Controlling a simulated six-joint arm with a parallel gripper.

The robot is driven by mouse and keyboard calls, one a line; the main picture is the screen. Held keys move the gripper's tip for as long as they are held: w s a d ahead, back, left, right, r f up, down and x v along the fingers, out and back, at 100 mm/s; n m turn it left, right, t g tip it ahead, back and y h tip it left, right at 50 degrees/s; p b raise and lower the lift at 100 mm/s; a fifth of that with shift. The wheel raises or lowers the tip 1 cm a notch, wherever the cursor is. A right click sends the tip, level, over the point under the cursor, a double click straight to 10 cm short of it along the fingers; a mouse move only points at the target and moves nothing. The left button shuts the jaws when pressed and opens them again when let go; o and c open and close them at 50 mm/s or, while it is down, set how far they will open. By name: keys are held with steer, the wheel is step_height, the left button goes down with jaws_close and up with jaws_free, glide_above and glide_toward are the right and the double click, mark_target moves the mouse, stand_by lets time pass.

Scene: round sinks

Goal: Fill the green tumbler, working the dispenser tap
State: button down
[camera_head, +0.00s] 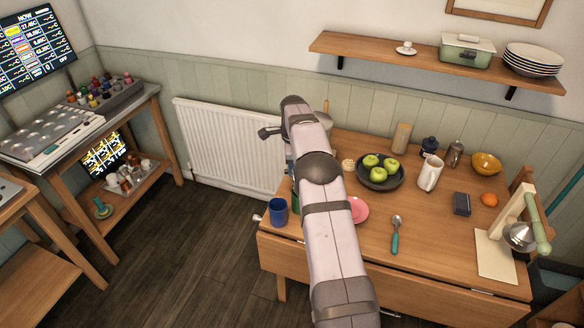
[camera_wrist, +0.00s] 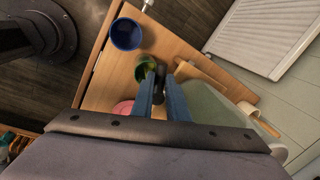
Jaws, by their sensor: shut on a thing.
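In the wrist view the green tumbler (camera_wrist: 142,70) stands on the wooden table just beyond my fingertips, with its open top facing the camera. My gripper (camera_wrist: 160,76) has its two blue fingers shut on a small dark piece, which looks like the dispenser tap. The pale green dispenser body (camera_wrist: 203,104) is beside the fingers, partly hidden by them. The liquid level in the tumbler cannot be made out. In the head view my arm hides most of the gripper, tap and dispenser.
A blue cup (camera_head: 278,211) stands near the table's left edge, close to the tumbler. A dark bowl of green apples (camera_head: 380,172), a white jug (camera_head: 430,173) and a spoon (camera_head: 395,234) are farther right. A radiator (camera_head: 228,147) is behind.

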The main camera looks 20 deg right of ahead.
steer(key=shift+a, duration=0.1)
steer(key=c, duration=1.7)
jaws_free()
steer(key=shift+c, duration=0.2)
step_height(320, 180, up, 7)
steer(key=s+b, duration=0.1)
steer(key=b, duration=0.1)
steer(key=shift+s+a, duration=0.2)
steer(key=shift+a, duration=0.05)
